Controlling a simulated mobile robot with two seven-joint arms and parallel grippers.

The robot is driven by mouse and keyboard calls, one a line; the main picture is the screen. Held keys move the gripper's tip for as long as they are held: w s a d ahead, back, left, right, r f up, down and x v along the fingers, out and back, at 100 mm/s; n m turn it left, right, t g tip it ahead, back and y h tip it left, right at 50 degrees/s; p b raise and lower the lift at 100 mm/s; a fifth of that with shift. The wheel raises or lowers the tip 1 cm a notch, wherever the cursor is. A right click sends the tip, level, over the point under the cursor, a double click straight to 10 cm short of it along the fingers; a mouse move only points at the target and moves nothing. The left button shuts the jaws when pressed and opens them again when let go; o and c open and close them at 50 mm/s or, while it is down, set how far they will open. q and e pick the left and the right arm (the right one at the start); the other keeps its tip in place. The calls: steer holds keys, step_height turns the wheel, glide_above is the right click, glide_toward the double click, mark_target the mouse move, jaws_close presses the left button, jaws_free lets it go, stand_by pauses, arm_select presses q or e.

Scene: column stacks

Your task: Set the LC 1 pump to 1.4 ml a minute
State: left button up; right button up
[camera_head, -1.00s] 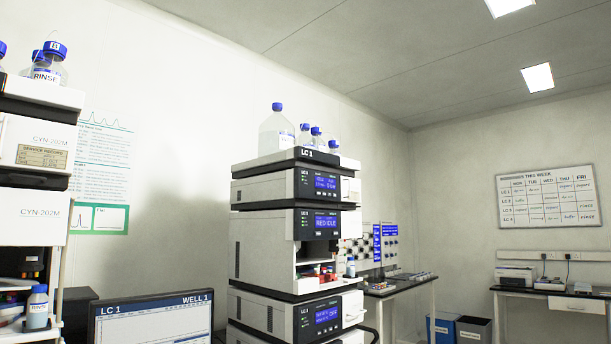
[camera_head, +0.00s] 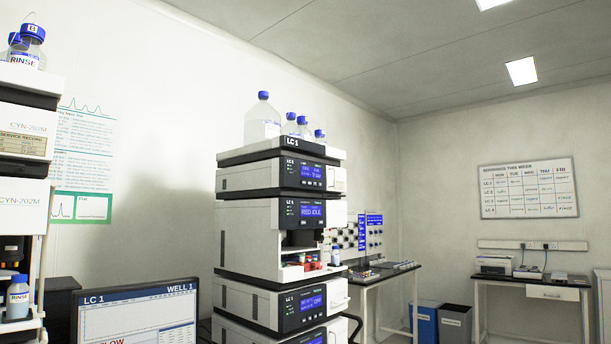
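The LC 1 column stack (camera_head: 255,242) stands in the middle of the view, with an "LC 1" label on its top tray. Its upper module has a small blue display (camera_head: 312,172), whose text is too small to read surely. The module below has a blue display (camera_head: 312,211) that seems to read "RED IDLE". A lower module shows another blue display (camera_head: 305,302). I cannot tell from here which module is the pump. Neither of my grippers is in view.
Blue-capped bottles (camera_head: 262,120) stand on the stack. A monitor (camera_head: 135,320) marked "LC 1" and "WELL 1" is at lower left. Another stack (camera_head: 25,150) is at the left edge. A bench (camera_head: 385,274), bins (camera_head: 440,322) and a whiteboard (camera_head: 528,190) are to the right.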

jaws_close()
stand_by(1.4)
